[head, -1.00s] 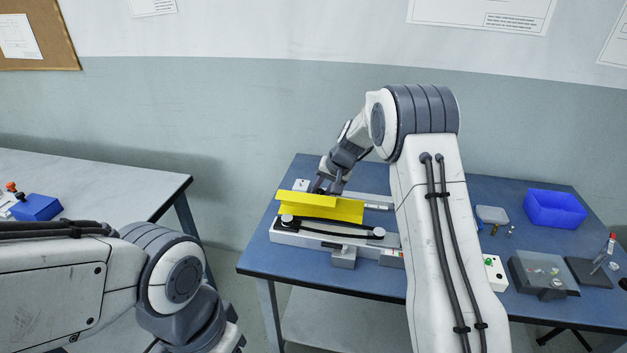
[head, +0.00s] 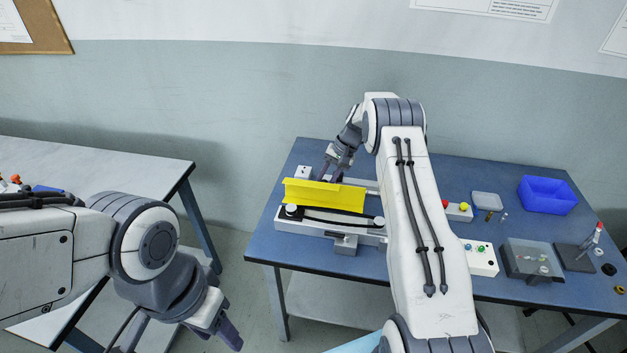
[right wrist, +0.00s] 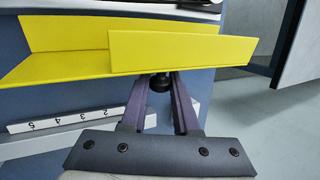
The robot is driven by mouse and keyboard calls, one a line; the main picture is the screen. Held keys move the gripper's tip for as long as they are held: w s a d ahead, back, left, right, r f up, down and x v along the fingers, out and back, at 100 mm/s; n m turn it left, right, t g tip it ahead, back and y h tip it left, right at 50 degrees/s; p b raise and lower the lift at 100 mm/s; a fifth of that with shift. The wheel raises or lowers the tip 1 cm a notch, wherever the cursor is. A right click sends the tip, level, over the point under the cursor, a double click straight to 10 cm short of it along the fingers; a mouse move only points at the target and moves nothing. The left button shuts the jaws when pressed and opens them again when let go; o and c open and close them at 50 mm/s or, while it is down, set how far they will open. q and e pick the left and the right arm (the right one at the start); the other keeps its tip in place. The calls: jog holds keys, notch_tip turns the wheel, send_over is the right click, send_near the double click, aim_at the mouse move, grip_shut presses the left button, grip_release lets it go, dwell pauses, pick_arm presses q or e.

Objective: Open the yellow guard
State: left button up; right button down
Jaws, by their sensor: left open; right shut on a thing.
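The yellow guard (head: 325,196) is a long angled plate on the grey gantry fixture (head: 312,228), on the blue table. Its broad face stands up toward the head camera. In the right wrist view the guard (right wrist: 180,48) spans the top, with a raised flap and a second panel behind it. My right gripper (head: 335,172) is at the guard's far side. Its fingers (right wrist: 160,90) close around a black knob (right wrist: 160,80) at the guard's lower edge; the tips are partly hidden by the flap. My left gripper (head: 218,330) is open and empty, low at left, away from the fixture.
A numbered white strip (right wrist: 75,118) lies beside the guard. To the right are a button box (head: 480,256), a blue bin (head: 547,195) and a clear-lidded box (head: 533,260). My right arm hides the fixture's right end. A grey table (head: 90,165) stands at left.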

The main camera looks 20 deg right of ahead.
dwell(0.4)
jog(key=c, duration=0.7)
grip_release()
jog(key=shift+r, duration=0.1)
jog(key=b+v, duration=0.1)
jog(key=v, duration=0.9)
jog(key=shift+d+r, duration=0.1)
jog(key=shift+r, duration=0.1)
